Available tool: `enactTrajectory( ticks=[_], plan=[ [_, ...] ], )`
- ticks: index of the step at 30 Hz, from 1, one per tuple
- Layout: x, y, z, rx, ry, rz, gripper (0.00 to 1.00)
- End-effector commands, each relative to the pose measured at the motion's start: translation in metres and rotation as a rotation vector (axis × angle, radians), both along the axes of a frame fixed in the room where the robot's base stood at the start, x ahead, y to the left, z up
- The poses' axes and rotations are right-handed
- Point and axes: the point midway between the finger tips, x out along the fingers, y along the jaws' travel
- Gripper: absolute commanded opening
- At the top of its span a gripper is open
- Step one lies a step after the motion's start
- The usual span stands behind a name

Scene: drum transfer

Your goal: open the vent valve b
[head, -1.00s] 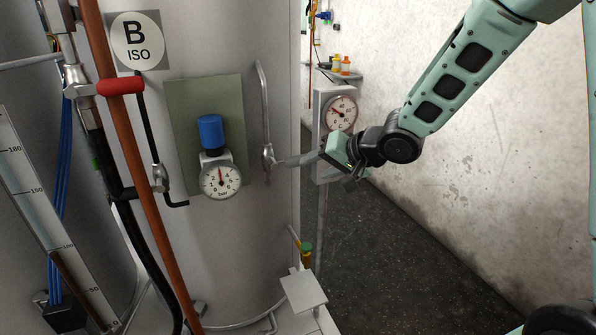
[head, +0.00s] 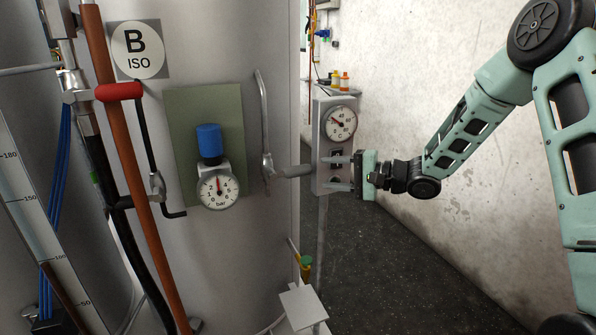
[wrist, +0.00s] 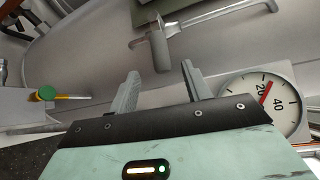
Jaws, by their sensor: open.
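The vent valve b looks to be the metal valve (head: 267,166) on the drum's side, below a thin upright pipe; I read no label on it. Its grey handle (head: 295,171) sticks out to the right. My gripper (head: 328,172) is open and empty, to the right of the handle and level with it, fingers pointing at it. In the wrist view the handle (wrist: 159,52) lies just beyond the gap between the fingertips (wrist: 160,74), apart from them. The valve body (wrist: 138,43) shows behind it.
The drum carries a bar gauge (head: 218,189) with a blue cap (head: 208,140), and a "B ISO" sign (head: 137,50). A red-handled lever (head: 118,92) is at left. A temperature gauge box (head: 339,124) stands close behind my gripper. A small plate (head: 303,305) sits below.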

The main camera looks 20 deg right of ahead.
Motion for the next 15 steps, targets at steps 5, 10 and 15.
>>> enactTrajectory(
  ticks=[5, 10, 15],
  plan=[
    [0.024, 0.030, -0.005, 0.001, 0.001, 0.003, 0.49],
    [0.043, 0.053, -0.009, 0.001, 0.001, 0.002, 0.49],
    [0.056, 0.066, -0.012, -0.001, 0.001, -0.001, 0.49]
  ],
)
